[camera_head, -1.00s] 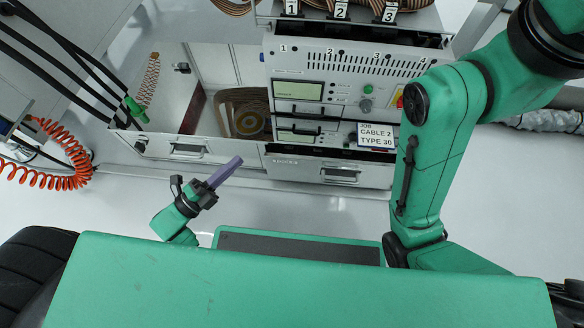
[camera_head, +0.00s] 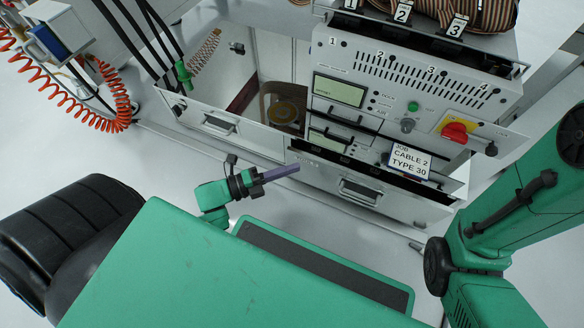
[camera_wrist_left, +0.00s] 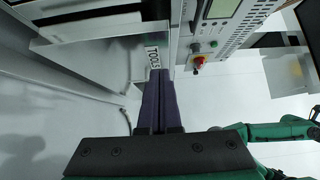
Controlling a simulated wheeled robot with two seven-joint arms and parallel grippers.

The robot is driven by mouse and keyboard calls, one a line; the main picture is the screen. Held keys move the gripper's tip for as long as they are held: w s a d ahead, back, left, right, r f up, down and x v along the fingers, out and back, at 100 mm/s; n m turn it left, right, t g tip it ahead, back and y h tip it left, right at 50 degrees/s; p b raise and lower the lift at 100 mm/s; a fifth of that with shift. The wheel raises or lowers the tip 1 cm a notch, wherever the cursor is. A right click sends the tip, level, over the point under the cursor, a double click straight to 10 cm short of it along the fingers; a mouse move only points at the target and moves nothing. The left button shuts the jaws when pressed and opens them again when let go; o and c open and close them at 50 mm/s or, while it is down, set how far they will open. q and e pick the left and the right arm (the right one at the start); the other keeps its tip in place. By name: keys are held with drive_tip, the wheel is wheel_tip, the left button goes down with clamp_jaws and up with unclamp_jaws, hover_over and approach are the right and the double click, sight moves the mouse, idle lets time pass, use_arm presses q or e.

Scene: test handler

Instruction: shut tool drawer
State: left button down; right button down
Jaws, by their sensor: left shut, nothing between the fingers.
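A drawer (camera_head: 388,202) with a bar handle sits low on the test handler. It stands out from the body, with a dark gap along its top. A TOOLS label (camera_wrist_left: 152,57) shows just beyond my fingertips in the left wrist view; I cannot tell for certain which front in the head view bears it. My left gripper (camera_head: 297,167) is shut and empty, its purple fingers pointing right toward the low drawer's left end. The fingers also show in the left wrist view (camera_wrist_left: 159,75). I cannot tell whether they touch. My right gripper is not seen; only its arm shows at right.
Left of the handler is an open bay behind a front with a handle (camera_head: 219,124). Black cables and an orange coiled hose (camera_head: 75,112) hang at upper left. A red knob (camera_head: 456,132) and job card (camera_head: 409,161) are on the handler's right. The floor in front is clear.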

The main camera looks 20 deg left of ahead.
use_arm(q)
drive_tip(key=shift+w+f, duration=0.15)
drive_tip(key=shift+w, duration=0.4)
drive_tip(key=shift+w+r, duration=0.2)
drive_tip(key=shift+w, duration=0.05)
